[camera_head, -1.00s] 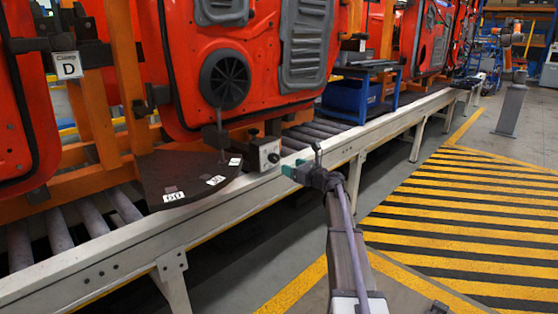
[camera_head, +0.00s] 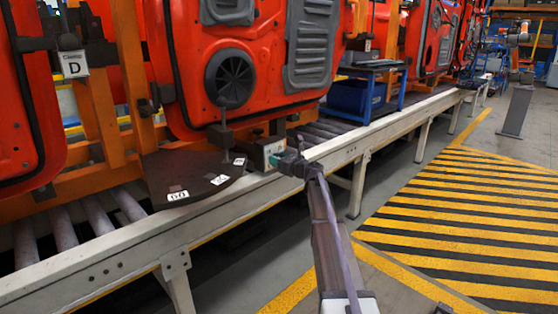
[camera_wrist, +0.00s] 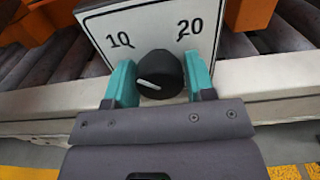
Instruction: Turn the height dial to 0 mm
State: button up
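The height dial (camera_wrist: 161,70) is a round black knob on a white plate (camera_wrist: 110,22) marked 10 at upper left and 20 at upper right. A short white line on the knob lies on its left side, nearly level. No 0 label shows. The dial's box (camera_head: 258,152) stands on the conveyor edge in the head view. My gripper (camera_wrist: 160,82) has its two teal fingers on either side of the knob, the left one close against its outline. I cannot tell whether they touch it. In the head view my gripper (camera_head: 275,160) is at the box face.
A dark curved plate (camera_head: 205,172) with number labels lies left of the box. The roller conveyor's pale rail (camera_head: 125,238) runs below, and red door panels (camera_head: 270,60) hang behind. The striped floor (camera_head: 460,220) at right is clear.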

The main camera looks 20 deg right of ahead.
jog(key=c, duration=0.5)
jog(key=shift+n, duration=0.3)
jog(key=n, duration=1.2)
jog(key=shift+d+n, duration=0.1)
jog(key=shift+n, duration=0.2)
jog(key=n, duration=0.4)
jog(key=shift+r+n, duration=0.1)
jog(key=shift+n, duration=0.2)
